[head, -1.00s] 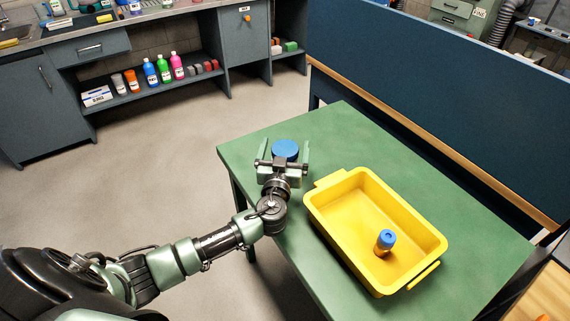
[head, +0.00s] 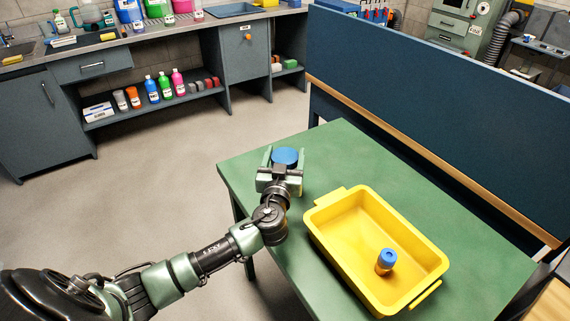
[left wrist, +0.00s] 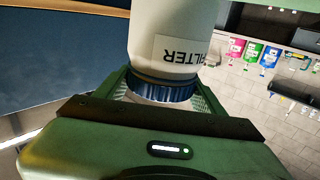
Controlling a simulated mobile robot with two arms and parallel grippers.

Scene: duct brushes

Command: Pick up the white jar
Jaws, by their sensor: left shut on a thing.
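The white jar has a blue lid (head: 285,156), the only part of it that shows clearly in the head view, above the far-left part of the green table (head: 335,150). In the left wrist view, its white body (left wrist: 165,40) appears upside down with a label reading "FILTER". My left gripper (head: 284,162) is shut on the jar, its fingers on both sides near the blue lid (left wrist: 162,92). The jar's base is hidden in the head view. My right gripper is not in view.
A yellow tray (head: 325,215) stands on the table right of my left gripper, holding an orange bottle with a blue cap (head: 386,262). A blue partition (head: 430,90) runs behind the table. The far-right tabletop is clear.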

